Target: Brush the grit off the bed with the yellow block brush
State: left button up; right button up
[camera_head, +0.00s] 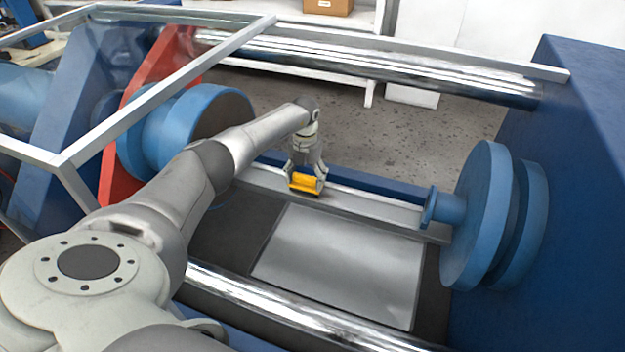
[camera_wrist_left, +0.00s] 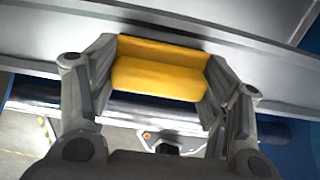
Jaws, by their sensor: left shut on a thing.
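My left gripper (camera_head: 308,172) reaches in from the left and points down over the far side of the bed. It is shut on the yellow block brush (camera_head: 304,183), which sits at the grey rail along the bed's far edge. In the left wrist view the yellow block brush (camera_wrist_left: 160,70) lies between the two fingers (camera_wrist_left: 158,85). The brush's underside is hidden, so I cannot tell if it touches the rail. The bed's grey metal plate (camera_head: 345,262) lies nearer and to the right of the brush. I cannot make out grit on it. My right gripper is not in view.
A blue flanged disc (camera_head: 478,215) with a stub stands right of the plate. Polished bars run along the far side (camera_head: 380,65) and near side (camera_head: 290,308). A grey frame (camera_head: 160,95) and blue-and-red machine parts stand at left.

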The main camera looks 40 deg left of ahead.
aim_at(294, 172)
pick_arm(q)
jog(key=shift+s+a+b, duration=0.25)
jog(key=shift+s+a, duration=0.05)
jog(key=shift+a, duration=0.6)
jog(key=shift+s+a+b, duration=0.25)
jog(key=shift+s+a, duration=0.05)
jog(key=shift+a, duration=0.6)
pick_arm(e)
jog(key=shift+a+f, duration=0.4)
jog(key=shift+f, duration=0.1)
pick_arm(q)
jog(key=shift+d, duration=0.1)
